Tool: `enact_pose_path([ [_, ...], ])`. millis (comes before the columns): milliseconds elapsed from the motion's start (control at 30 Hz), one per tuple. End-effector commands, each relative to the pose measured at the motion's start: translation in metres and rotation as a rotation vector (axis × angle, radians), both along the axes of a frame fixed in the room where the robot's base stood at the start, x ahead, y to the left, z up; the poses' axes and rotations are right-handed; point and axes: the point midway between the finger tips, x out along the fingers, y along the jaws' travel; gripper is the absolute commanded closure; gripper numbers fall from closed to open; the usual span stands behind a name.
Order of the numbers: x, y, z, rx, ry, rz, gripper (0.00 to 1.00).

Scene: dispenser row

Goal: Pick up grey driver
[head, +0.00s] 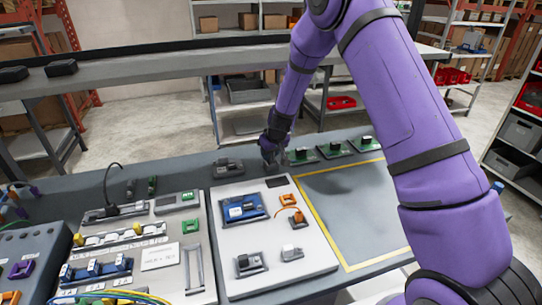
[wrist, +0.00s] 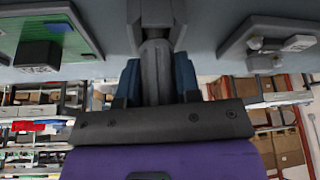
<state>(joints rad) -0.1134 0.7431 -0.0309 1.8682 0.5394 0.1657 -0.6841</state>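My gripper (head: 270,155) points down at the back edge of the bench, between a grey unit on a dark base and a row of green boards. The grey unit (head: 228,167), possibly the grey driver, sits left of it, apart from it. A similar grey unit on a plate shows at the right of the wrist view (wrist: 275,45).
Green boards with black blocks (head: 302,156) stand right of my gripper; one shows in the wrist view (wrist: 48,45). A light panel (head: 235,278) in front carries a blue module (head: 243,209) and small parts. A yellow-outlined area (head: 350,215) is bare. A raised shelf (head: 130,68) runs behind.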

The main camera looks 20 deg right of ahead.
Motion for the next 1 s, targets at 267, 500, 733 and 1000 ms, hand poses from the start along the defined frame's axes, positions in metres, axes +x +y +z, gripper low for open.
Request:
enact_pose_path([
  [267, 0.0, 0.0, 0.0, 0.0, 0.0, 0.0, 0.94],
  [500, 0.0, 0.0, 0.009, -0.001, -0.002, 0.001, 0.94],
  [733, 0.0, 0.001, 0.038, 0.0, -0.003, 0.001, 0.94],
  [1000, -0.055, 0.006, 0.042, 0.001, 0.0, -0.001, 0.94],
])
